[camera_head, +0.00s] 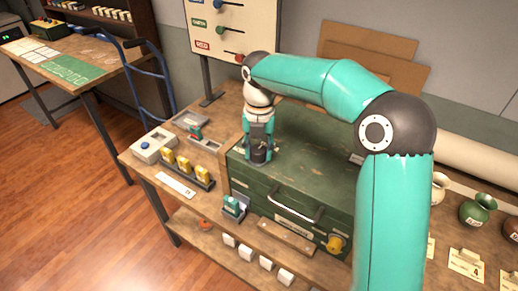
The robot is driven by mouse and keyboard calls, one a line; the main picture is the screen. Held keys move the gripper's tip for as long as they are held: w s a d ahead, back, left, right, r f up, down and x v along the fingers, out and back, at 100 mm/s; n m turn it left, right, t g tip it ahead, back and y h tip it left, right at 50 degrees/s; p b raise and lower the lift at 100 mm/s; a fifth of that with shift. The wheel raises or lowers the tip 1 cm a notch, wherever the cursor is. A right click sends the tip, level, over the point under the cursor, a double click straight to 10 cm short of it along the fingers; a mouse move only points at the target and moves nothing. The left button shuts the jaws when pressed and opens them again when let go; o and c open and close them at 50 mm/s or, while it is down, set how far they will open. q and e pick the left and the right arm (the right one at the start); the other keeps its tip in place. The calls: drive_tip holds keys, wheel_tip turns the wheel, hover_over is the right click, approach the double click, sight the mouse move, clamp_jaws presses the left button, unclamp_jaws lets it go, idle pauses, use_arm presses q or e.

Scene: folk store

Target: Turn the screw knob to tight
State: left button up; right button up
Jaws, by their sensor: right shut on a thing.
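A green chest (325,178) with a metal handle stands on the wooden bench. My right gripper (260,152) points down at the left part of the chest's top. It is shut on a small dark piece there, which I take to be the screw knob (259,157). The fingers hide most of the knob, so its turn angle cannot be read. A yellow knob (335,243) sits low on the chest's front, apart from the gripper. My left gripper is not in view.
Vases (478,208) stand at the right. A panel with sliders (232,24) rises behind.

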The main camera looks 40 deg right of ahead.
drive_tip(key=shift+d, duration=0.15)
drive_tip(key=shift+c, duration=0.7)
drive_tip(key=shift+a, duration=0.2)
